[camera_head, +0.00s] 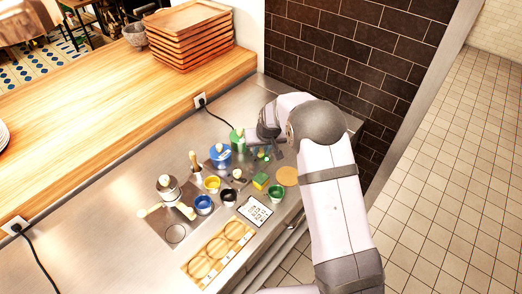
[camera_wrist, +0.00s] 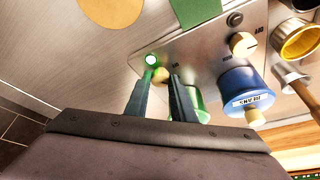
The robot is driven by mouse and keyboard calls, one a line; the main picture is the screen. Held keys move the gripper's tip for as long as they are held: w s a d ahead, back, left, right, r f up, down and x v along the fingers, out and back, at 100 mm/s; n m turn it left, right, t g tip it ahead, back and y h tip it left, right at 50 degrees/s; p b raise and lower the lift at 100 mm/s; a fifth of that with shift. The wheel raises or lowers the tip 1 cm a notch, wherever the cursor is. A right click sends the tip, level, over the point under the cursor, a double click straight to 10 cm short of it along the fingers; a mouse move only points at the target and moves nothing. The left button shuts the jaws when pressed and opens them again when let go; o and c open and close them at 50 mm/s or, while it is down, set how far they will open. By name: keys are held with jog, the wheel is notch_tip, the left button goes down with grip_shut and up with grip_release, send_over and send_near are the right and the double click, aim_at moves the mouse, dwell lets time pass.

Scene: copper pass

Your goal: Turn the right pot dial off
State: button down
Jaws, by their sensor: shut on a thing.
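Two pots stand on a metal panel: a blue pot (camera_head: 220,157) and a green pot (camera_head: 237,141) to its right. In the wrist view the blue pot (camera_wrist: 243,88) is labelled BEANS, and the green pot (camera_wrist: 201,107) is partly hidden behind my fingers. My gripper (camera_wrist: 163,78) is shut on the small cream right dial (camera_wrist: 162,74), which shows between the fingertips. A lit green lamp (camera_wrist: 151,60) is beside this dial. The cream left dial (camera_wrist: 243,44) is free, near a dark lamp (camera_wrist: 235,19). The held dial's exact angle is hard to tell.
A wooden-handled tool (camera_head: 194,162) is left of the pots. A dark brick wall (camera_head: 345,50) rises behind my arm.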

jog(key=n+b, duration=0.1)
jog(key=b, duration=0.1)
jog(key=n+y+b, duration=0.1)
jog(key=b, duration=0.1)
jog(key=n+b, duration=0.1)
jog(key=n, duration=0.1)
jog(key=shift+w+d+f+g+y+b, duration=0.15)
jog(key=shift+f+g+y+b, duration=0.15)
jog(key=shift+f+b, duration=0.1)
jog(key=n+b, duration=0.2)
jog(key=shift+r+n+g+y, duration=0.25)
jog(key=shift+n+g+y, duration=0.05)
jog(key=shift+y, duration=0.1)
jog(key=shift+r+n+g+y+b, duration=0.1)
jog(key=shift+n+g+y+b, duration=0.25)
jog(key=shift+n+b, duration=0.6)
jog(key=shift+n, duration=0.45)
jog(key=c, duration=1.5)
grip_release()
jog(key=shift+d+r, duration=0.1)
jog(key=shift+r, duration=0.05)
jog(key=shift+b+v, duration=0.7)
jog(key=shift+v, duration=2.9)
